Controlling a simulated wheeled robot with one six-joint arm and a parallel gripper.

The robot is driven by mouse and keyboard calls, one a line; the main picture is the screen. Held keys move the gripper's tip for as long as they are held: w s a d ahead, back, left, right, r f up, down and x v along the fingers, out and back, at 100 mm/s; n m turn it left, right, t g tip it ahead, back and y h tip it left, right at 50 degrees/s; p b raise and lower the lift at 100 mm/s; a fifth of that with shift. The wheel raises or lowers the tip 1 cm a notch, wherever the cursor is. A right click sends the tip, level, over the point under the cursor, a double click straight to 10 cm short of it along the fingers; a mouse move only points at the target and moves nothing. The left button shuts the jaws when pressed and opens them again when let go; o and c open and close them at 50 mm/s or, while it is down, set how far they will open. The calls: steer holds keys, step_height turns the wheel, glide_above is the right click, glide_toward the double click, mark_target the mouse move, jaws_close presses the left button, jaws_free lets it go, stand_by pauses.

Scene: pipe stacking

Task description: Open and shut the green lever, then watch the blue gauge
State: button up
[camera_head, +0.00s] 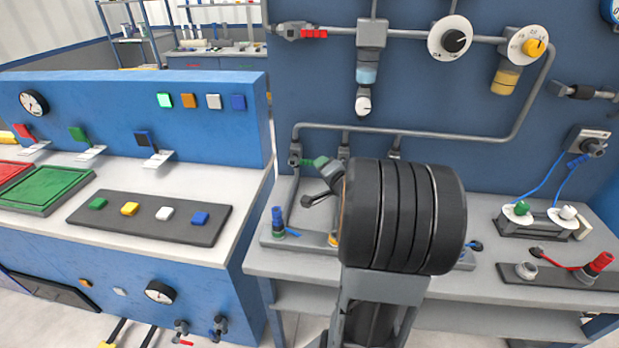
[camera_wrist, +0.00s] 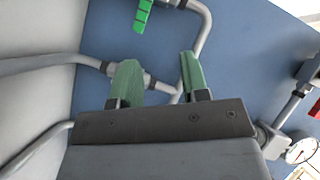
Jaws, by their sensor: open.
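The green lever (camera_wrist: 142,16) shows at the top of the wrist view as a ridged green handle beside a grey pipe. It also appears in the head view (camera_head: 312,163), on a valve on the blue wall panel. My gripper (camera_wrist: 158,60) is open, with two green fingers apart and nothing between them. The lever lies beyond the fingertips, apart from them as far as I can tell. In the head view my dark wrist hides much of the gripper. A blue-rimmed gauge (camera_head: 611,10) is cut off at the top right corner of the head view.
Grey pipes (camera_head: 430,134) run along the panel around the lever. A red valve handle (camera_head: 313,33) and white dials (camera_head: 450,38) sit higher up. The workbench (camera_head: 480,262) below carries fittings and a red lever (camera_head: 600,262). A second console (camera_head: 130,95) stands at left.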

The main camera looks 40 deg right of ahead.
mark_target(310, 164)
step_height(310, 164, down, 5)
steer(key=s+d+m+t+y+b, duration=0.2)
steer(key=s+m+y+b, duration=0.1)
steer(key=w, duration=1.3)
steer(key=shift+w, duration=0.35)
steer(key=shift+c, duration=0.4)
jaws_close()
